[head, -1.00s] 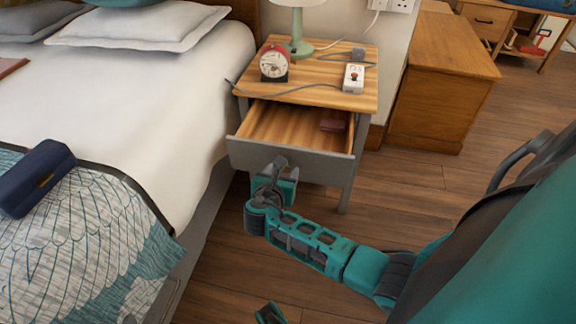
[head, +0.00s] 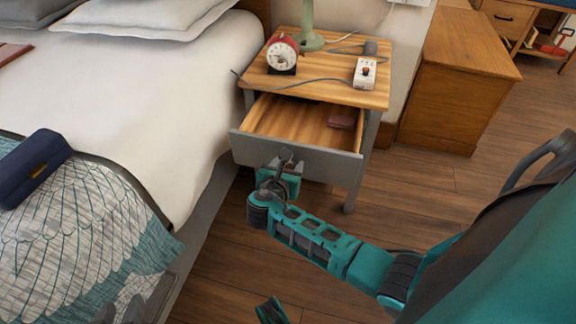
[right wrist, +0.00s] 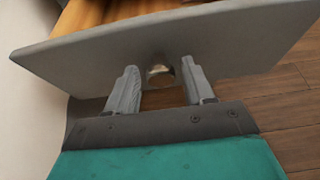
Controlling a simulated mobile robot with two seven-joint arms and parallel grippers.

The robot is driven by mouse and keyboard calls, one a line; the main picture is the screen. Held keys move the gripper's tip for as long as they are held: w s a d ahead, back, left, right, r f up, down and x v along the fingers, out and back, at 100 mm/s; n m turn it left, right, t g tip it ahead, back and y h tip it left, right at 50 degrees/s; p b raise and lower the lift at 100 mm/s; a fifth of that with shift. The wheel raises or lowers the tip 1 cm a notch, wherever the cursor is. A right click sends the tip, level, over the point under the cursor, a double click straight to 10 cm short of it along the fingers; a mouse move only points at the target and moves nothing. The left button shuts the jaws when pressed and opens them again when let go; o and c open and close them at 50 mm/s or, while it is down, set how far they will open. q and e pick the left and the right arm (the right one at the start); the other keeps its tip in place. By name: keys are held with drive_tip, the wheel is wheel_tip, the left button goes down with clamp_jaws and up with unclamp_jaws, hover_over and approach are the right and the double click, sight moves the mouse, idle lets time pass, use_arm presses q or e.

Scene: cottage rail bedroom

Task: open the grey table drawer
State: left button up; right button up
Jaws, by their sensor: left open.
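The grey table's drawer (head: 297,158) stands pulled well out below the wooden tabletop, its wooden inside showing. A small dark red item (head: 342,118) lies in it. My right gripper (head: 285,160) is at the middle of the grey drawer front. In the right wrist view its two fingers (right wrist: 161,78) stand apart on either side of the round metal knob (right wrist: 160,73), with a gap showing on both sides.
On the grey table (head: 315,73) are a red alarm clock (head: 282,55), a green lamp (head: 308,30) and a white switch box (head: 365,73) with a cable. The bed (head: 130,110) is close on the left. A wooden cabinet (head: 455,85) stands right. Floor (head: 420,190) shows between.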

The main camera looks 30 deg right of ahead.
use_arm(q)
drive_tip(key=shift+f, duration=0.1)
use_arm(e)
clamp_jaws()
idle(0.3)
drive_tip(key=shift+s+a+r+p, duration=0.1)
drive_tip(key=shift+s+a+p, duration=0.15)
drive_tip(key=shift+p, duration=0.15)
drive_tip(key=shift+s+a+p, duration=0.5)
drive_tip(key=shift+a+p, duration=0.15)
drive_tip(key=shift+p, duration=0.1)
drive_tip(key=shift+s+a, duration=0.15)
drive_tip(key=shift+o, duration=0.9)
unclamp_jaws()
use_arm(q)
drive_tip(key=shift+s+a+r, duration=0.2)
drive_tip(key=shift+a+r, duration=0.1)
drive_tip(key=shift+r, duration=0.1)
